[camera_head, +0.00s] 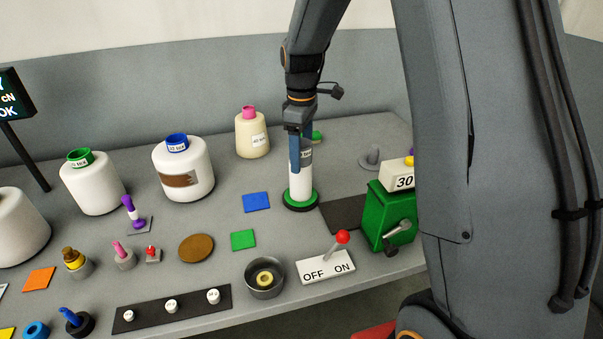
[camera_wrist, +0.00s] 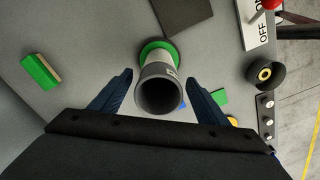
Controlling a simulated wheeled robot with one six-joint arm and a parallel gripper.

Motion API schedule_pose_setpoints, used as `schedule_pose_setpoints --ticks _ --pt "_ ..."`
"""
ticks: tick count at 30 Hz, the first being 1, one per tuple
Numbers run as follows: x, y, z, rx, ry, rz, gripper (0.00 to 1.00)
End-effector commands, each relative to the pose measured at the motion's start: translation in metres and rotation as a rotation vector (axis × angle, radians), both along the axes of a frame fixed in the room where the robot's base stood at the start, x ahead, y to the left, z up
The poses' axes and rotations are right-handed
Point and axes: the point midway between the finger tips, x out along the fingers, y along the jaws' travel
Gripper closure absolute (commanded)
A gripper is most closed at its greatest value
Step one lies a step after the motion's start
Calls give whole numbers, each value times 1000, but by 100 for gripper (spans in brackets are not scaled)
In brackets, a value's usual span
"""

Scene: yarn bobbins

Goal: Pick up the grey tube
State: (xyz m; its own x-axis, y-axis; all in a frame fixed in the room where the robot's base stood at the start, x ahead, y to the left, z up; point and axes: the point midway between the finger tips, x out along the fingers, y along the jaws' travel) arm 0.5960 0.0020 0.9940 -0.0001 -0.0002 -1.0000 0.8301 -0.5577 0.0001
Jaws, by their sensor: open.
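The grey tube (camera_head: 306,153) stands upright, its label partly hidden by a finger. Below it is a white section (camera_head: 301,185) on a green ring (camera_head: 313,197) with a dark base. In the wrist view the tube (camera_wrist: 159,95) shows its dark open top between the fingers, with the green ring (camera_wrist: 148,48) behind. My gripper (camera_head: 300,166) is open above the white section, its blue fingers on either side of the grey tube. In the wrist view my gripper (camera_wrist: 158,74) has a visible gap between each finger and the tube.
A dark mat (camera_head: 343,215) and a green box (camera_head: 388,215) with a crank are to the right. A white OFF/ON switch (camera_head: 326,266) with a red knob stands in front. A cream cone (camera_head: 252,136) stands behind left. Blue (camera_head: 256,202) and green (camera_head: 243,240) flat squares lie left.

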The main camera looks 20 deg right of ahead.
Motion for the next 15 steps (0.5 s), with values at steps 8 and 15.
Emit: schedule_pose_setpoints --ticks 8,15 --pt "-2 -5 -34 0 2 -3 31" --pt "-1 -6 -41 0 0 -4 31"
